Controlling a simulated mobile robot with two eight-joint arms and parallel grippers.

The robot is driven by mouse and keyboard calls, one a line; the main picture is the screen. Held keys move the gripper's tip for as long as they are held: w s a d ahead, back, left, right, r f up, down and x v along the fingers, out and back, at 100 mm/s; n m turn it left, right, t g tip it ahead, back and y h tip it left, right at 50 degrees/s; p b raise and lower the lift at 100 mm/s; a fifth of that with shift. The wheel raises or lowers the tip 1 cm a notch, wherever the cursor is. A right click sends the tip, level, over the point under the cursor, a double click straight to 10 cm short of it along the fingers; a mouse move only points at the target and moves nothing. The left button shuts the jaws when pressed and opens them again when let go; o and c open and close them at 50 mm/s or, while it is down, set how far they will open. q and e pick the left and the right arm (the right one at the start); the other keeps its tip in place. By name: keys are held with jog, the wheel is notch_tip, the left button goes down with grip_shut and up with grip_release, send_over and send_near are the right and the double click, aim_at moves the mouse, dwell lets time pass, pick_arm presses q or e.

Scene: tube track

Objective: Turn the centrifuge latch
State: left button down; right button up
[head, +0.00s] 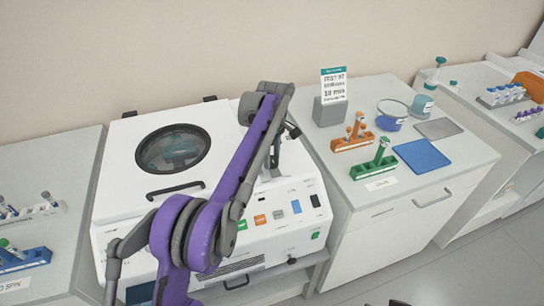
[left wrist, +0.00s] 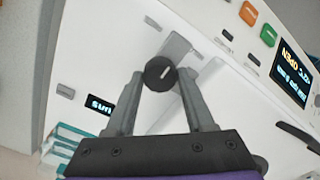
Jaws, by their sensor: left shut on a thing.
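The white centrifuge (head: 122,165) stands in the middle of the head view, its lid down, with a round dark window (head: 173,149) and a black handle (head: 175,190). In the left wrist view the latch knob (left wrist: 160,73) is dark and round, with a pale mark slanting across it. A grey plate (left wrist: 176,46) shows beside it. My left gripper (left wrist: 160,80) has its two fingertips closed on either side of the knob.
Green and orange buttons (left wrist: 248,13) and a display reading OPEN (left wrist: 292,75) lie close to the left gripper. A side cabinet (head: 375,200) at right holds an orange rack (head: 352,143), a green rack (head: 374,168) and a blue mat (head: 422,156). Tube racks stand at far left.

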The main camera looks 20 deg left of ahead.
pick_arm(q)
jog(key=shift+m, duration=0.3)
pick_arm(e)
jog(key=shift+r, duration=0.15)
pick_arm(q)
jog(key=m+p, duration=0.1)
jog(key=m, duration=0.2)
jog(key=shift+m, duration=0.4)
jog(key=m+p, duration=0.1)
jog(key=m, duration=0.3)
jog(key=shift+m, duration=0.3)
jog(key=m, duration=0.8)
jog(key=shift+m+p, duration=0.3)
jog(key=shift+p, duration=0.05)
pick_arm(e)
jog(key=r, duration=0.1)
jog(key=w+r, duration=0.1)
jog(key=r, duration=0.1)
jog(key=shift+w+r, duration=0.2)
jog(key=shift+r, duration=0.05)
pick_arm(q)
jog(key=shift+c, duration=1.3)
grip_release()
